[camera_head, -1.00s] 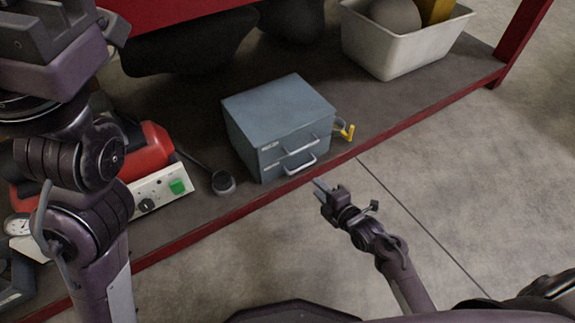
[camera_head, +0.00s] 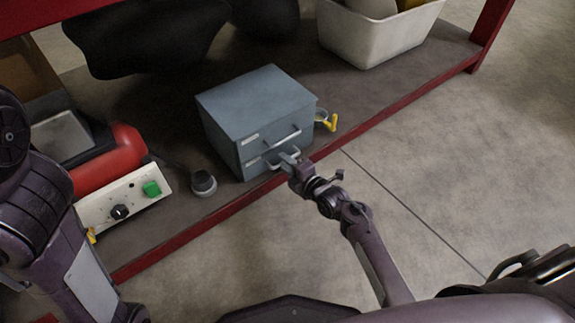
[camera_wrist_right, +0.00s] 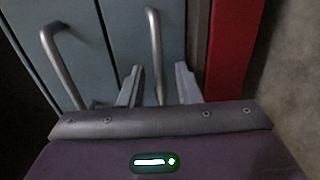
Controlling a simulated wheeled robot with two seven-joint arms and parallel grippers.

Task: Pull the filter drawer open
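A blue-grey metal cabinet (camera_head: 255,105) stands on the shelf, with two drawers on its front. Each drawer front has a small white label and a bar handle; I cannot read the labels. Both drawers look closed. My right gripper (camera_head: 289,160) is at the lower drawer handle (camera_head: 272,164). In the right wrist view, the fingers of my right gripper (camera_wrist_right: 160,82) are apart, one on each side of the near handle (camera_wrist_right: 154,45), with gaps showing. The upper drawer handle (camera_wrist_right: 60,60) is further left there. My left arm shows at the left edge; its gripper is out of view.
A yellow-handled item (camera_head: 330,121) lies just right of the cabinet. A small dark round cup (camera_head: 203,183) and a control box with a green switch (camera_head: 125,198) are to its left. A white bin (camera_head: 370,40) stands behind right. The red shelf edge (camera_head: 225,212) runs below the cabinet.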

